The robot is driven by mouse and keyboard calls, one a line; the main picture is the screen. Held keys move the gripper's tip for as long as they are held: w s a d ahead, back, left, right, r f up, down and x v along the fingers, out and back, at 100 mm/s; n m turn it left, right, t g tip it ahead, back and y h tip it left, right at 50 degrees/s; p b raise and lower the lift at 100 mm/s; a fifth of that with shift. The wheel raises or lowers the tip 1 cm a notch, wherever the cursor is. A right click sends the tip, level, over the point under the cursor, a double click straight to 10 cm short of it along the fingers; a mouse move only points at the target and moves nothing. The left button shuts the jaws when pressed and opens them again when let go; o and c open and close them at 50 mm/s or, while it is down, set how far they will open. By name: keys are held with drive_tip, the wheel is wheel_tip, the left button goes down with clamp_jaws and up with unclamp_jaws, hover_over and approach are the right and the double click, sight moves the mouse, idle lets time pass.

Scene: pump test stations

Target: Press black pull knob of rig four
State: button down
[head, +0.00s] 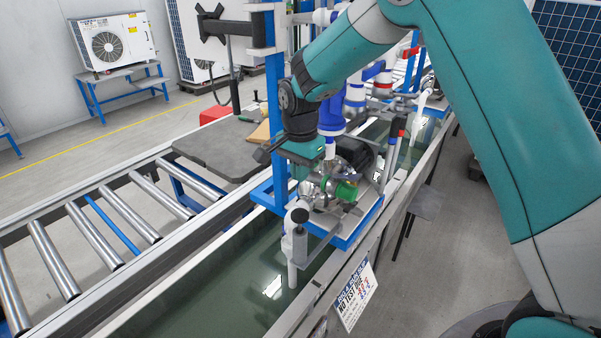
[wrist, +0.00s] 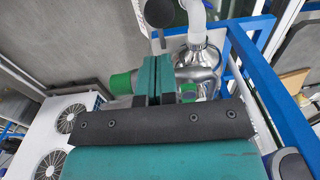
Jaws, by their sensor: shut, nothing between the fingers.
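A pump rig with a steel pump (head: 318,190) and a green cap (head: 346,190) stands on a blue-framed base over the water trough. A black round knob (head: 300,214) tops a white pipe at its near side. I cannot read a rig number. My gripper (head: 310,152) is above and behind the knob, over the pump, apart from the knob. In the wrist view the teal fingers (wrist: 158,72) are shut and empty. Beyond their tips is a black round knob (wrist: 160,12) beside a white pipe. The steel pump (wrist: 196,68) is partly hidden behind the fingers.
A blue upright frame (head: 274,90) stands close beside my gripper. A roller conveyor (head: 105,225) runs along the left. A white sign (head: 355,293) hangs on the trough's near rail. More pipework (head: 382,85) stands behind the rig. Open floor lies at the right.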

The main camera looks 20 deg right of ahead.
sight(299, 213)
idle(0.4)
drive_tip(key=shift+a+r+b, duration=0.15)
drive_tip(key=shift+r+b, duration=1.75)
drive_tip(key=shift+b, duration=0.15)
wheel_tip(299, 213, down, 14)
drive_tip(key=p, duration=0.4)
drive_tip(key=shift+p, duration=0.35)
